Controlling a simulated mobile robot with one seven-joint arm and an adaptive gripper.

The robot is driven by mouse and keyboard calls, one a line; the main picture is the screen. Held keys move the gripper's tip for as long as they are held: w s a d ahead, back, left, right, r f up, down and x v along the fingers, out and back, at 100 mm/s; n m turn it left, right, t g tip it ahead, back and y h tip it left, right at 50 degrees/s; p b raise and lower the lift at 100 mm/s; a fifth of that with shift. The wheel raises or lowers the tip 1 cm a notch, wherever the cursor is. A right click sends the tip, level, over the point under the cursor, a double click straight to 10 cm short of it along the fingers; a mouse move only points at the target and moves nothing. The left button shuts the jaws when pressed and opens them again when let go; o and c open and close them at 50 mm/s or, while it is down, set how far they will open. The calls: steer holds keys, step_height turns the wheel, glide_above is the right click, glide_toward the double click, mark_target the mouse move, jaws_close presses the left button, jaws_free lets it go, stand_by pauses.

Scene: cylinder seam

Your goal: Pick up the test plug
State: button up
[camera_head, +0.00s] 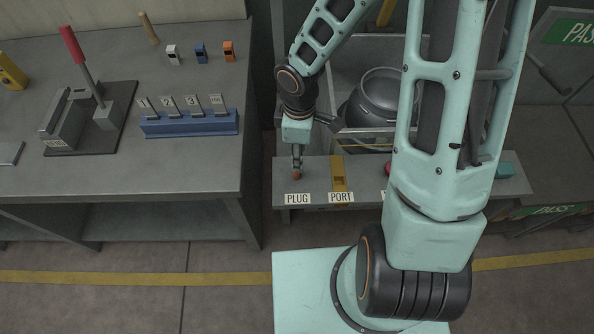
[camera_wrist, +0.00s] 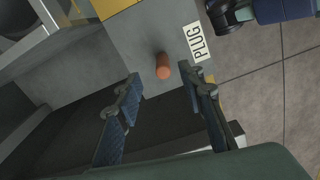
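The test plug (camera_wrist: 162,66) is a small orange cylinder on the grey bench beside the PLUG label (camera_wrist: 196,42) in the wrist view. In the head view the plug (camera_head: 296,175) shows just above the PLUG label, directly below my gripper (camera_head: 297,160). In the wrist view my gripper (camera_wrist: 158,84) has its two fingers spread apart, with nothing between the pads. The plug appears just past the fingertips, between their lines. I cannot tell the exact gap in height between fingertips and plug.
A large dark round vessel (camera_head: 381,105) sits behind the bench. A red button (camera_head: 388,169) is partly hidden by my arm. The left table holds a blue rack (camera_head: 190,124) and a red-handled lever press (camera_head: 72,45).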

steer(key=f, duration=0.1)
steer(key=f+b, duration=0.1)
steer(key=f, duration=0.3)
steer(key=shift+s+a+f, duration=0.15)
steer(key=shift+a, duration=0.15)
jaws_close()
